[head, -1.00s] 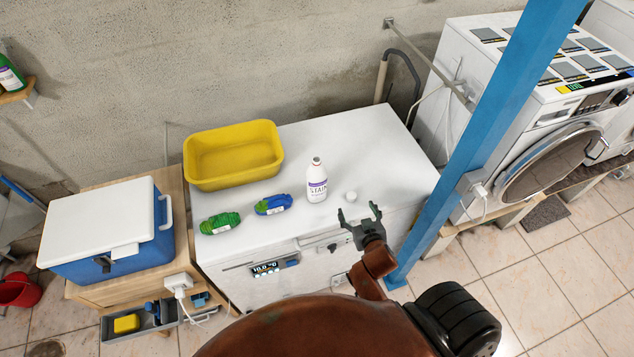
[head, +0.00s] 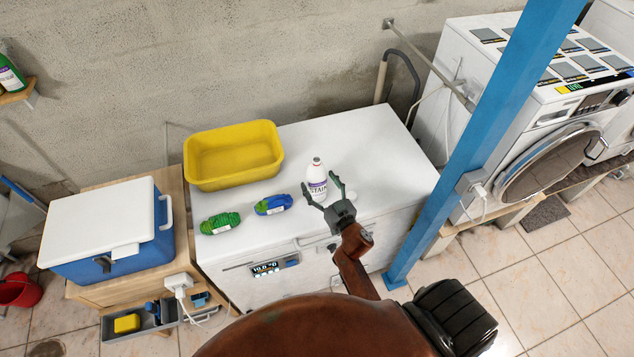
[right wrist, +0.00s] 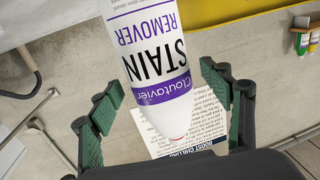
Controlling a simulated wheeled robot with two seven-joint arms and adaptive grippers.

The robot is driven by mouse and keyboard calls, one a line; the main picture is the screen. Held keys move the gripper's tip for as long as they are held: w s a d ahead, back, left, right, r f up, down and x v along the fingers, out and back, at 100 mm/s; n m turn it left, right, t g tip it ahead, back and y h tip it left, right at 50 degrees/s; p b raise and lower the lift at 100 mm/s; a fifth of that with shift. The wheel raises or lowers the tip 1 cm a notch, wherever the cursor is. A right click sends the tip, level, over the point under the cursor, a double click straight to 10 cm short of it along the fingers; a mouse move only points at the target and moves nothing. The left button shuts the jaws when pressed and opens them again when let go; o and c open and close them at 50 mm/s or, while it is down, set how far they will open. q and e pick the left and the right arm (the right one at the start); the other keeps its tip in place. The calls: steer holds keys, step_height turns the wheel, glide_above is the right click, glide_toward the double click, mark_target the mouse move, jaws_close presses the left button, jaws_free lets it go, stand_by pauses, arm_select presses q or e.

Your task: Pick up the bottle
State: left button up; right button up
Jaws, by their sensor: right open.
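The bottle (head: 317,177) is white with a purple band and stands upright on the white chest freezer (head: 369,150). In the right wrist view the bottle (right wrist: 150,45) reads "stain remover" and appears upside down, ahead of and between my open fingers. My right gripper (head: 324,193) is open, its fingers reaching toward the bottle from the front. In the right wrist view the gripper (right wrist: 165,110) shows a finger on each side with nothing clamped. The bottle's lower part is partly covered by the fingers in the head view. My left gripper is not in view.
A yellow tub (head: 233,155), a green bundle (head: 220,222) and a blue bundle (head: 272,204) lie left of the bottle on the freezer. A blue post (head: 480,130) stands at its right. A blue and white cooler (head: 108,231) is at the left. The freezer's right side is largely clear.

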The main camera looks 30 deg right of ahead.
steer(key=shift+w+d+f, duration=0.1)
steer(key=shift+w, duration=0.95)
steer(key=c, duration=1.4)
steer(key=shift+c, duration=0.7)
